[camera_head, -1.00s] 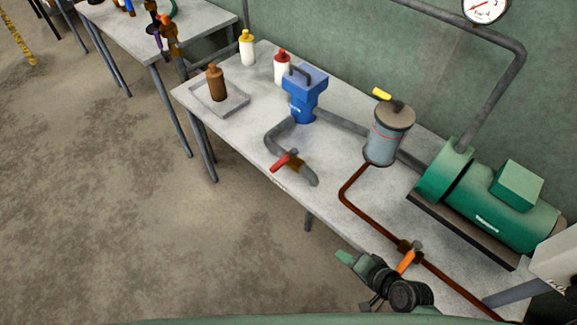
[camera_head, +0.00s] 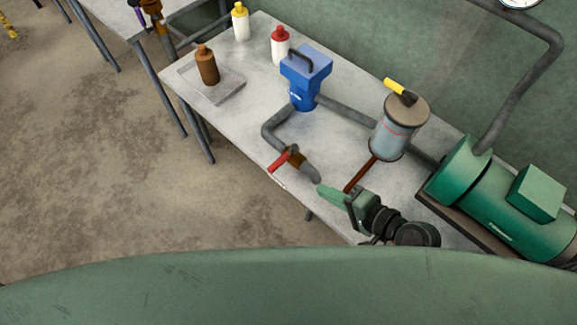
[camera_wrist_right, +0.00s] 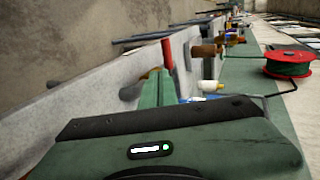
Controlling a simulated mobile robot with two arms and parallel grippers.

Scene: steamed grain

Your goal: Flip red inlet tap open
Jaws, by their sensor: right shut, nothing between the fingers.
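The red inlet tap handle (camera_head: 279,161) sticks out from a brown valve body (camera_head: 294,157) on a bent grey pipe near the table's front edge. My right gripper (camera_head: 322,190) is shut and empty. Its green fingers point left toward the tap, with a small gap to the right of the pipe's end and the valve. In the right wrist view the red handle (camera_wrist_right: 167,53) stands just beyond the shut green fingers (camera_wrist_right: 158,92); I cannot see contact. My left gripper is not in view.
The grey pipe (camera_head: 270,130) leads to a blue pump-like unit (camera_head: 304,85). A grey canister (camera_head: 392,140) with a yellow handle and a green motor (camera_head: 500,210) stand right. A brown bottle (camera_head: 207,66) sits on a tray (camera_head: 235,97). The floor before the table is open.

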